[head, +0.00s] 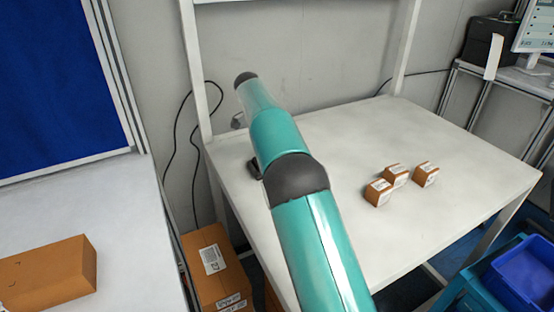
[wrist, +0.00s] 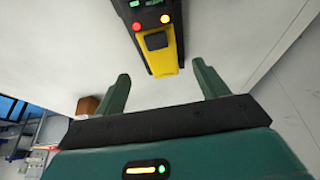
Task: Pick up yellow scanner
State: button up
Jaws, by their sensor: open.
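The yellow scanner (wrist: 160,56) shows at the top centre of the wrist view, with a black part carrying a red and an orange light. It lies ahead of my gripper (wrist: 160,80), roughly in line with the gap between the fingers. The two green fingers are apart with nothing between them, and the scanner appears beyond their tips. In the head view my teal arm reaches over the white table (head: 440,150). The scanner and my gripper's fingers cannot be made out there.
Several small brown boxes (head: 397,176) stand on the table's right part. A large box (head: 215,265) is on the floor at the table's left side. Another brown box (head: 50,272) lies on the left white table. Blue bins (head: 525,275) stand at lower right.

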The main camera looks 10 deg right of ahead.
jog(key=shift+d+f, duration=0.2)
jog(key=shift+f, duration=0.25)
jog(key=shift+x, duration=2.95)
jog(key=shift+w, duration=0.15)
jog(key=shift+r, duration=0.1)
jog(key=c, duration=1.2)
